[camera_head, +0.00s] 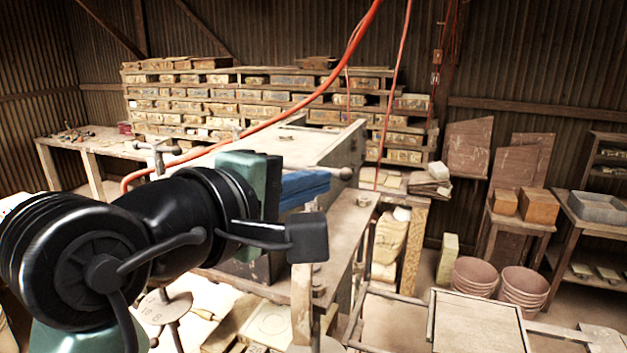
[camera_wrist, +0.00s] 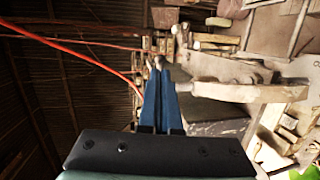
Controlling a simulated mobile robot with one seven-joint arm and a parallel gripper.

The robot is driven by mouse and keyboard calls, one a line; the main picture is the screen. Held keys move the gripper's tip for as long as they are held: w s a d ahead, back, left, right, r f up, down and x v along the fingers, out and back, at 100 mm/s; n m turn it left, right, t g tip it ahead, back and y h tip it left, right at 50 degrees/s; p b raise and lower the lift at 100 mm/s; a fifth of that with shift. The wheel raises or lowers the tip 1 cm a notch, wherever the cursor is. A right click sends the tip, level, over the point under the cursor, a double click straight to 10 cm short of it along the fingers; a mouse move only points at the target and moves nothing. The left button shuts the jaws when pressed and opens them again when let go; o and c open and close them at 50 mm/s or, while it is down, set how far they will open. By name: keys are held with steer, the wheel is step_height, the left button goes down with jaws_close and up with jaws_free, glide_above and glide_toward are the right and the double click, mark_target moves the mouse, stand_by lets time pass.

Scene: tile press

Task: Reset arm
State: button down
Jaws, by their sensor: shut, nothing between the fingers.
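My arm reaches in from the left of the head view, with black links and a green wrist. My gripper (camera_head: 318,180) has blue fingers that point to the right, and they are shut with nothing between them. In the wrist view my gripper (camera_wrist: 158,72) shows as two long blue fingers side by side, touching or nearly so. The large metal-topped press (camera_head: 335,150) stands behind the gripper in the head view. A rod with a round knob appears close to the fingertips; I cannot tell whether they touch.
An orange hose (camera_head: 322,88) hangs across the middle. Stacked boxes (camera_head: 262,95) line the back wall. A wooden workbench (camera_head: 88,142) stands at left. Terracotta pots (camera_head: 522,292) sit on the floor at right, near a low framed board (camera_head: 478,322). A table with brown blocks (camera_head: 540,207) stands behind.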

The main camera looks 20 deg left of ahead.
steer(key=shift+s+d+b+v, duration=0.25)
steer(key=shift+d+b+v, duration=1.15)
steer(key=shift+v, duration=3.6)
steer(key=w+d+m+t+y+b, duration=0.1)
steer(key=w+d+m+t+b, duration=0.5)
steer(key=m+b, duration=0.1)
steer(key=s+d+m+t+y+b, duration=0.2)
steer(key=s+d+m+t+b, duration=0.1)
steer(key=s+d+m+t, duration=0.3)
steer(key=shift+d+r+m+y+b, duration=0.15)
steer(key=shift+d+m+y+b, duration=0.2)
steer(key=shift+m, duration=0.85)
